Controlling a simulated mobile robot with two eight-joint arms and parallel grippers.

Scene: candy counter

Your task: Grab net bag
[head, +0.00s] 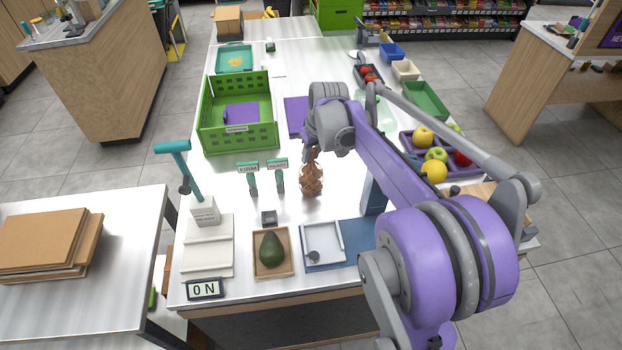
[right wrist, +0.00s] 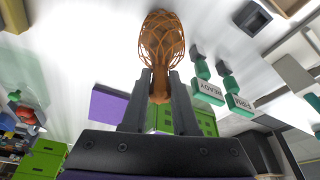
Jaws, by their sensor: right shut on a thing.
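An orange-brown net bag (head: 311,181) hangs or stands near the middle of the white counter in the head view. My right gripper (head: 312,155) is above it, jaws pointing down. In the right wrist view, the two fingers of the gripper (right wrist: 159,85) are shut on the gathered neck of the net bag (right wrist: 161,40), and its open-mesh body spreads out past the fingertips. I cannot tell whether the bag's bottom touches the counter. My left gripper is not in the head view.
A tray with an avocado (head: 271,250), a white tray (head: 323,241) and a scale-like pad (head: 208,247) lie nearer. A green crate (head: 212,142) is at the left back; fruit fills a purple tray (head: 408,143) at right.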

